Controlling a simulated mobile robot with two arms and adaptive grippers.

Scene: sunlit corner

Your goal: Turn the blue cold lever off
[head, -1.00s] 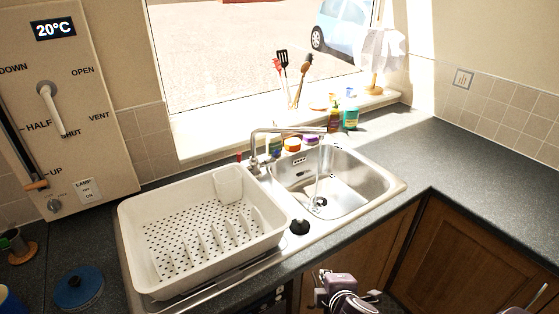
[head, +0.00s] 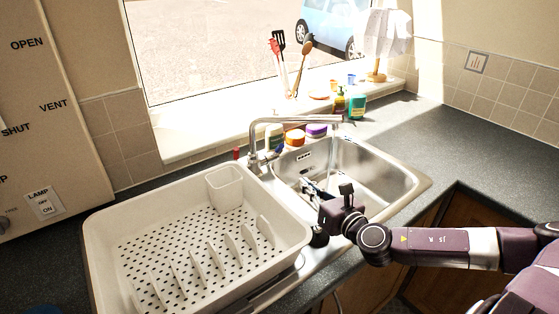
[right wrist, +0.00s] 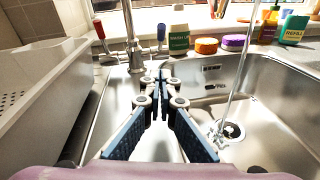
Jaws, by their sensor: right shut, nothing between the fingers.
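The chrome tap (head: 254,142) stands at the back of the sink, and its spout reaches right over the basin. Water (right wrist: 238,72) runs from it into the basin near the drain. The blue cold lever (right wrist: 161,33) stands to the right of the tap column in the right wrist view; it shows small in the head view (head: 279,149). The red lever (right wrist: 99,29) is left of the column. My right gripper (right wrist: 160,76) is shut and empty, in front of the tap and apart from the blue lever; it also shows over the basin's left side (head: 309,189). My left gripper is out of view.
A white dish rack (head: 140,215) fills the drainer left of the sink. Bottles and tubs, including an orange tub (head: 294,138), stand close behind the tap. The basin (head: 380,180) is open to the right. Dark worktop (head: 480,150) is clear at right.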

